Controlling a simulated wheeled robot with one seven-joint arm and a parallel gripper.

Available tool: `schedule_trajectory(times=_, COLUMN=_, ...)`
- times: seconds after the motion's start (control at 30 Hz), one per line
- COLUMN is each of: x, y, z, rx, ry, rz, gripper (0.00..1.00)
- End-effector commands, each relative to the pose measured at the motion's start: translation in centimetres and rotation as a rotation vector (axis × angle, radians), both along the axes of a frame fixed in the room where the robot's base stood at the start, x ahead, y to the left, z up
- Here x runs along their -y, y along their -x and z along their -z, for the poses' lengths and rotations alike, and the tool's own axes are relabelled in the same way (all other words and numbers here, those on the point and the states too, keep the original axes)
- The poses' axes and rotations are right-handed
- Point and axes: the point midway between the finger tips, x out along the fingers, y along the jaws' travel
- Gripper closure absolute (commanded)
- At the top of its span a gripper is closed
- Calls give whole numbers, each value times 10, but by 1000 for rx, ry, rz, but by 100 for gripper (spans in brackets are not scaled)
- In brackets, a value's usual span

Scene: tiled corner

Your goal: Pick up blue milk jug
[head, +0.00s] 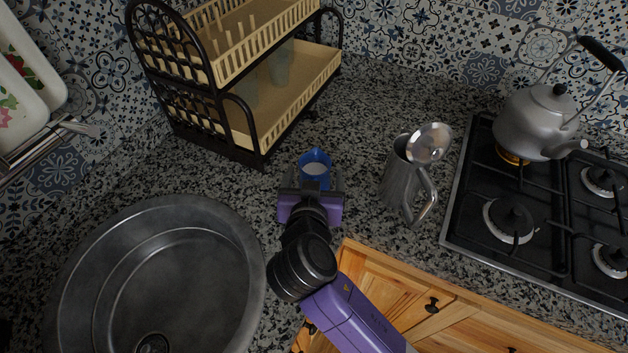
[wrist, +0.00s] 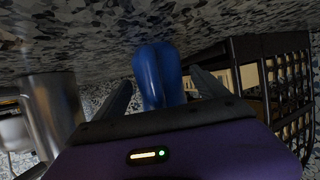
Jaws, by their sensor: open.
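The blue milk jug (head: 315,160) stands on the speckled counter in front of the dish rack, with a pale inside showing in the head view. In the wrist view the blue jug (wrist: 158,75) is straight ahead, between the two grey fingers. My gripper (head: 312,184) is open and low over the counter, with its fingers on either side of the jug. It also shows in the wrist view (wrist: 162,92). The jug's lower part is hidden by my gripper in the head view. I cannot tell whether the fingers touch it.
A steel pitcher (head: 402,185) with an open lid stands to the right of the jug. The two-tier dish rack (head: 240,125) is behind and left. A round sink (head: 75,275) is at left. A kettle (head: 535,118) sits on the gas hob (head: 460,215) at right.

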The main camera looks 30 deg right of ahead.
Motion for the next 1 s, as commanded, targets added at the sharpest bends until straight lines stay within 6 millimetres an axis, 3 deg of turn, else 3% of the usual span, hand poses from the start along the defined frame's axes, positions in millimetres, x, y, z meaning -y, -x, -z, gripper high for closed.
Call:
schedule_trajectory(times=0.2, x=0, y=0, z=0, rx=0, ry=0, rz=-1, gripper=19)
schedule_trajectory(times=0.6, x=0, y=0, z=0, rx=0, ry=0, rz=-1, gripper=98)
schedule_trajectory(times=1.0, x=0, y=0, z=-2, rx=2, ry=0, rz=-1, gripper=100)
